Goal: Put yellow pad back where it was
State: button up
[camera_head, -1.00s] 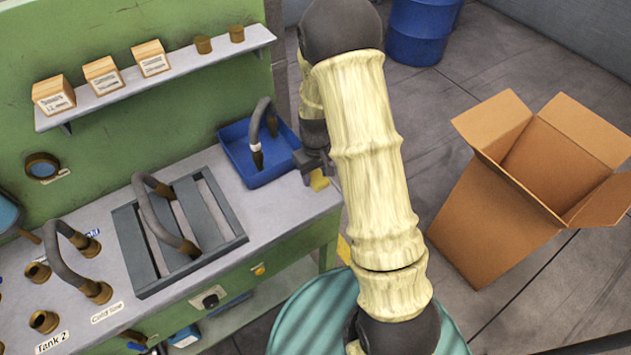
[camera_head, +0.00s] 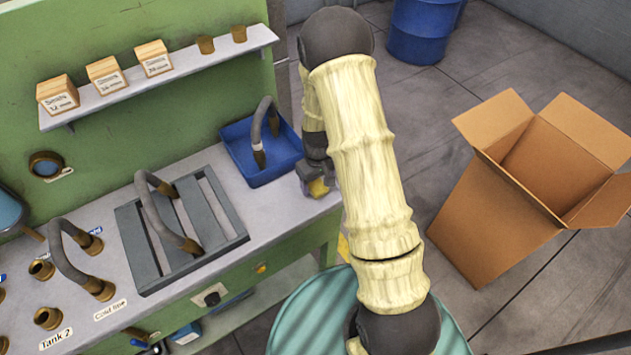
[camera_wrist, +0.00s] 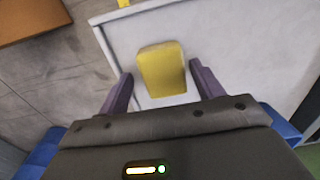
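The yellow pad (camera_head: 318,188) is at the right end of the grey bench top, close to its edge, partly hidden by my gripper (camera_head: 310,175). In the wrist view the pad (camera_wrist: 162,72) is a small rounded yellow block over the pale bench surface. It lies between the two dark fingers of my gripper (camera_wrist: 161,70), with a gap on each side. The gripper is open, and neither finger appears to touch the pad. I cannot tell the exact height of the fingers above the bench.
A blue tray (camera_head: 238,150) with a hose handle stands just left of my gripper. A grey slatted rack (camera_head: 130,235) and brass fittings are farther left. A shelf (camera_head: 190,68) holds labelled wooden blocks. An open cardboard box (camera_head: 470,225) stands on the floor at right.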

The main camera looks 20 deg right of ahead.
aim_at(317, 184)
jog(key=shift+r, duration=0.1)
notch_tip(317, 184, up, 12)
jog(key=b, duration=0.2)
jog(key=shift+b, duration=0.35)
jog(key=shift+s+a+r, duration=0.1)
dwell(0.5)
jog(key=s+r+m+t, duration=0.1)
jog(key=s+r, duration=0.1)
jog(key=s, duration=0.5)
jog(key=s+r+m+t, duration=0.1)
jog(key=s+r+m, duration=0.1)
jog(key=s, duration=0.5)
jog(key=shift+s+r+m+t, duration=0.3)
jog(key=shift+s+r, duration=0.05)
jog(key=shift+r, duration=0.45)
